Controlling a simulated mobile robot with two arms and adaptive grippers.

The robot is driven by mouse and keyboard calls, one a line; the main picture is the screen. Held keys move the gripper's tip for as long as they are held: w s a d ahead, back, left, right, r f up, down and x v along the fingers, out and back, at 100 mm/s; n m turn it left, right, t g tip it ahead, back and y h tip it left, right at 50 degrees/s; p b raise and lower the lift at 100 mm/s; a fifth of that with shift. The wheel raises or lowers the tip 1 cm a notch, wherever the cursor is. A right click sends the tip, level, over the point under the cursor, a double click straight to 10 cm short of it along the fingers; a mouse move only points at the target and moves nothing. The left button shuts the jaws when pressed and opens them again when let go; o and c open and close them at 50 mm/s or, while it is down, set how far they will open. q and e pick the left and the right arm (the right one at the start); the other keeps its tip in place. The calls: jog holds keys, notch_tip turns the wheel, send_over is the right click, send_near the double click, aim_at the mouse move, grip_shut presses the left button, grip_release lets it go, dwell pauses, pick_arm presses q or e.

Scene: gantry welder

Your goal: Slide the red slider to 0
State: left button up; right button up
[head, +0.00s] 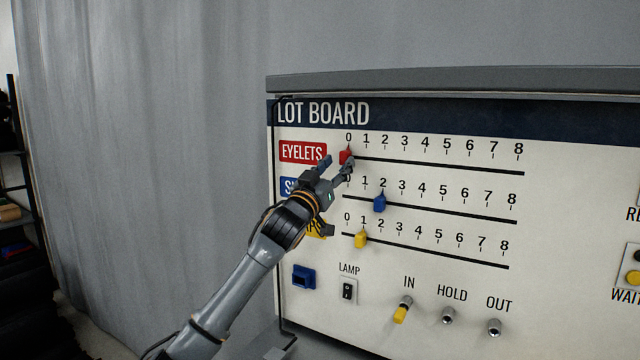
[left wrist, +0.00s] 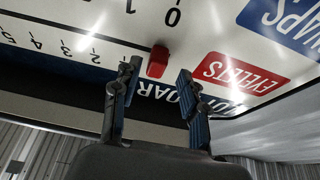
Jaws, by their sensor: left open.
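The red slider (head: 345,157) sits at the left end of the EYELETS track on the board, under the 0 mark. In the left wrist view the red slider (left wrist: 157,62) shows beside the printed 0, just past the fingertips and between their lines. My left gripper (head: 336,165) is at the board, with its fingers apart close to the slider. In the left wrist view my left gripper (left wrist: 160,80) is open with nothing clearly held. Whether a finger touches the slider cannot be told. My right gripper is not in view.
Below are a blue slider (head: 380,203) at 2 and a yellow slider (head: 360,240) near 1, partly close to my arm. A lamp switch (head: 347,290), a blue block-like part (head: 303,277) and several toggles are lower down. Free room lies left of the board.

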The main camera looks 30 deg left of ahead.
pick_arm(q)
jog(key=v, duration=0.9)
jog(key=shift+s, duration=0.4)
jog(key=shift+a+f, duration=0.1)
jog(key=shift+f, duration=0.1)
